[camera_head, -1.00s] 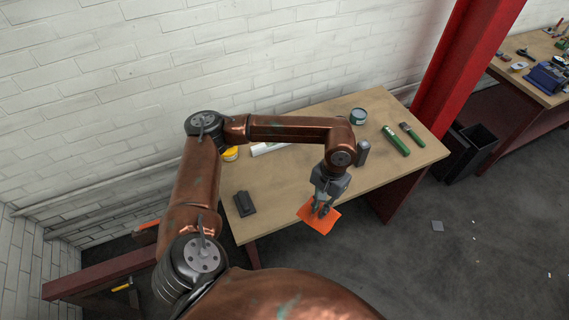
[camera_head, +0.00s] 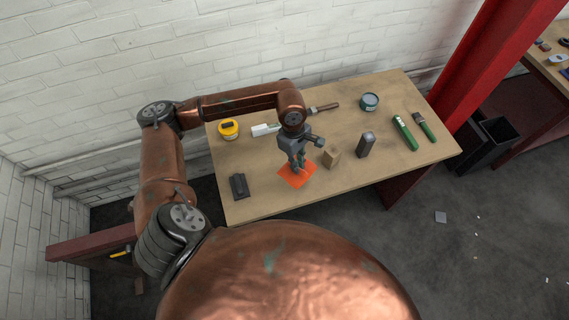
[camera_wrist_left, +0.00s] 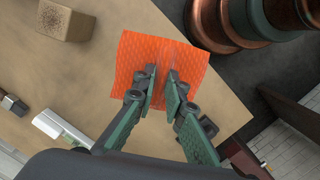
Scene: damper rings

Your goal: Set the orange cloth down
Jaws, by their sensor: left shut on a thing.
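The orange cloth (camera_head: 289,181) is a flat square at the front part of the wooden table, under my left gripper (camera_head: 299,170). In the left wrist view the cloth (camera_wrist_left: 135,60) lies across the fingertips, and the left gripper (camera_wrist_left: 161,80) is shut on it with a pinched fold between the fingers. The cloth is over the table near its front edge; I cannot tell whether it touches the top. My right gripper is not in view.
Bare tabletop lies around the cloth.

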